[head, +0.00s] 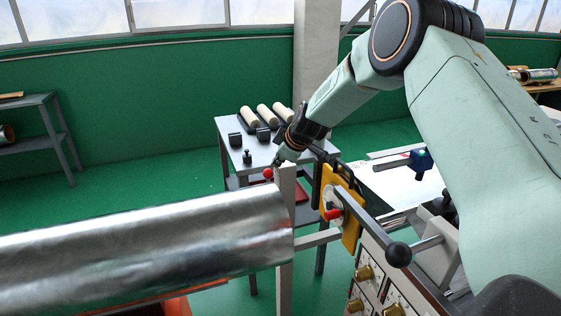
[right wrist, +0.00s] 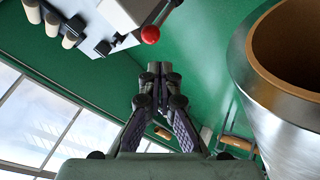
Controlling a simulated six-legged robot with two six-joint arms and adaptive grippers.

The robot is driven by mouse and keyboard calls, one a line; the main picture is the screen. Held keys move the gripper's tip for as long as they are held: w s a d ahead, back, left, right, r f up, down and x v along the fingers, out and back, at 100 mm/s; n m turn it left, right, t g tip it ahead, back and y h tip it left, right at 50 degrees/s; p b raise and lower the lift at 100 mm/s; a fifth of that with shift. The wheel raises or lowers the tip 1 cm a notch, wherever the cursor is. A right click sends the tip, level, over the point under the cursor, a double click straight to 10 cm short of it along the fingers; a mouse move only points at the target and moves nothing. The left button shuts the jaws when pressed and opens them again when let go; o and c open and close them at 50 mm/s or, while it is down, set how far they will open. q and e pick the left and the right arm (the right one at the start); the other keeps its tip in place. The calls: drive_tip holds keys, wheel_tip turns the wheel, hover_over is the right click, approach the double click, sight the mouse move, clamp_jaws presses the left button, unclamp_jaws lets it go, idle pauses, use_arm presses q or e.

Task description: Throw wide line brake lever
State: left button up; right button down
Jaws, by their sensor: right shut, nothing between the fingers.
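My right gripper (head: 280,158) reaches in from the right, above the post at the end of the wide foil roll (head: 150,240). In the right wrist view its fingers (right wrist: 158,88) are together and hold nothing. A red ball knob (head: 268,173) shows just below the fingertips in the head view. In the right wrist view a red ball (right wrist: 150,34) on a grey lever stands beyond the fingertips, apart from them. A second red knob (head: 333,214) sits by a yellow plate (head: 350,222). I cannot tell for sure which knob belongs to the wide line brake lever. My left gripper is not in view.
A side table (head: 232,128) with several pale rolls (head: 266,113) stands behind the post (head: 286,205). A black ball handle (head: 398,254) and a panel with brass knobs (head: 366,272) are at lower right. Green floor (head: 140,185) is clear at left.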

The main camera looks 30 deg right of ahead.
sight(269, 176)
drive_tip(key=shift+g, duration=0.3)
drive_tip(key=x, duration=0.2)
drive_tip(key=p+x, duration=0.1)
drive_tip(key=x, duration=0.2)
drive_tip(key=p+x, duration=0.1)
drive_tip(key=x, duration=0.2)
drive_tip(key=shift+s+f, duration=0.2)
drive_tip(key=shift+f, duration=0.25)
drive_tip(key=shift+w+f, duration=0.35)
drive_tip(key=shift+f, duration=0.1)
drive_tip(key=shift+w+f, duration=0.3)
drive_tip(key=shift+s+r, duration=0.15)
drive_tip(key=shift+s, duration=0.05)
